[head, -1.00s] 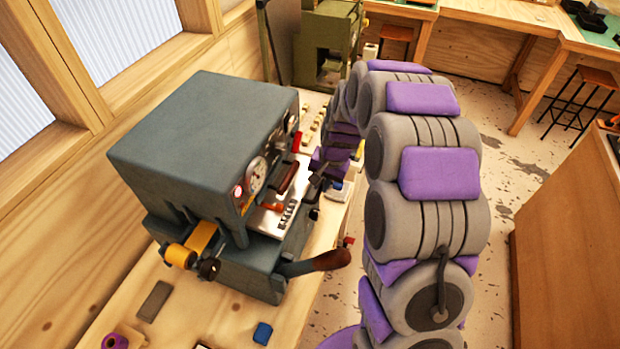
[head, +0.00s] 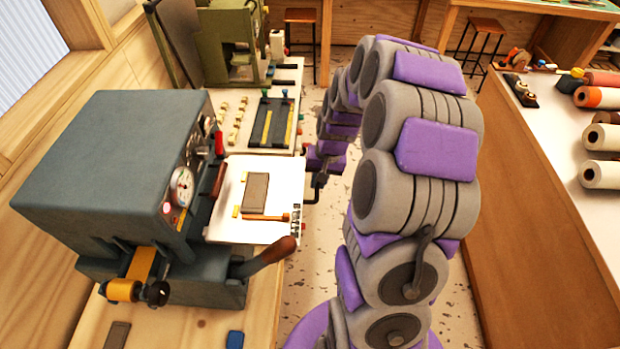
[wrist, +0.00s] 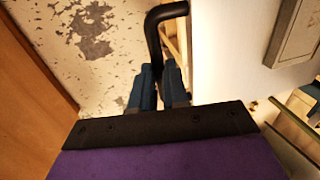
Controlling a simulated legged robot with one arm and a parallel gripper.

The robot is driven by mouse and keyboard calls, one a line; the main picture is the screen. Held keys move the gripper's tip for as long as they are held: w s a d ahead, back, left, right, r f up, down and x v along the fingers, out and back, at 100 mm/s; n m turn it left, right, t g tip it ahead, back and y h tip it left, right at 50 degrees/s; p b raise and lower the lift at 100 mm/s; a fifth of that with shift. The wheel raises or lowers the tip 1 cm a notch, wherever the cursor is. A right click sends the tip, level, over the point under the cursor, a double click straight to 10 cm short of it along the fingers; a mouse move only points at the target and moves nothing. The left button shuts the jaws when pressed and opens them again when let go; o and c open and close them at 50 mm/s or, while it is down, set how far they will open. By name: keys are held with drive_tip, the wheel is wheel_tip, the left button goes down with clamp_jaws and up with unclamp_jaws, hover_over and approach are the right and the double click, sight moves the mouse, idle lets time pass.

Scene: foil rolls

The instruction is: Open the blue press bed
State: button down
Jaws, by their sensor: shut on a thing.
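The blue-grey press (head: 110,150) stands on the wooden bench at the left. Its white bed (head: 225,232) sticks out of the press on the right side. A grey block (head: 256,193) and an orange-handled bar lie on the bed. My gripper (head: 316,182) is at the bed's outer edge, small and partly hidden in the head view. In the wrist view, my gripper's blue fingers (wrist: 158,88) are shut on the black bed handle (wrist: 167,12), beside the white bed edge (wrist: 210,60).
A wooden-handled lever (head: 270,257) sticks out at the press's front, close to the bed. A green machine (head: 225,45) stands behind, past a tray of small pieces. A counter with foil rolls (head: 603,138) stands at the right. Open floor lies between bench and counter.

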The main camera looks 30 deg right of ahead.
idle(0.3)
drive_tip(key=c, duration=1.4)
unclamp_jaws()
wheel_tip(320, 180, up, 17)
drive_tip(key=s+d+p, duration=0.1)
drive_tip(key=d, duration=0.2)
drive_tip(key=shift+s, duration=0.3)
drive_tip(key=shift+a, duration=0.15)
drive_tip(key=s+a+f+n+g+b, duration=0.2)
drive_tip(key=s+a+n+b, duration=0.15)
drive_tip(key=s+a, duration=0.95)
drive_tip(key=s+a+f+n, duration=0.1)
drive_tip(key=s+a, duration=0.1)
drive_tip(key=s, duration=0.2)
drive_tip(key=s+a+f+n+h+b, duration=0.1)
drive_tip(key=s+a+f, duration=0.1)
drive_tip(key=s, duration=0.2)
drive_tip(key=s+a+f+n+g+b, duration=0.1)
drive_tip(key=s+a, duration=0.1)
drive_tip(key=s, duration=0.2)
drive_tip(key=shift+s+a+f+h, duration=0.3)
drive_tip(key=shift+s+a+h, duration=0.1)
